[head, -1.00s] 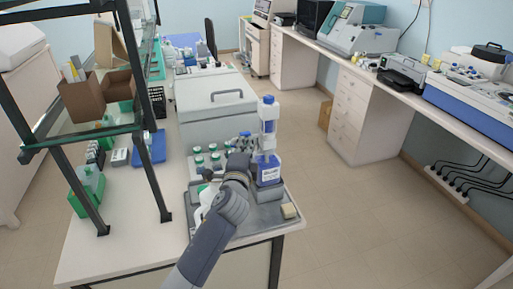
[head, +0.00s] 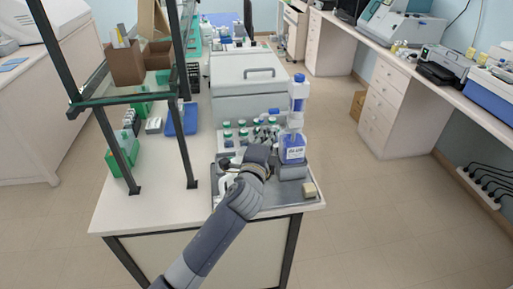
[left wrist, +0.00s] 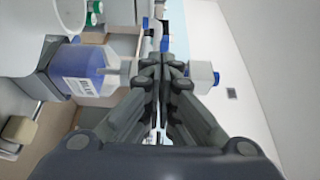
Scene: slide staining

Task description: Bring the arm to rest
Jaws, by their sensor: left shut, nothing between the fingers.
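My left arm reaches in from the bottom of the head view over the bench's near end. Its gripper (head: 268,137) is beside the blue-liquid bottle (head: 293,150), left of it in the picture. In the left wrist view the gripper (left wrist: 162,68) has its fingers together with nothing between them. The bottle (left wrist: 88,65) shows there on the left, lying sideways in the picture, with its pale upper part running behind the fingers to a blue cap. I cannot tell whether the fingers touch it. My right gripper is not in view.
A grey tray (head: 270,208) under the arm holds a small beige block (head: 309,190). Several green-capped bottles (head: 228,134) stand behind the gripper, before a grey lidded box (head: 247,95). A dark-framed shelf (head: 130,99) stands on the left. Open floor lies to the right.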

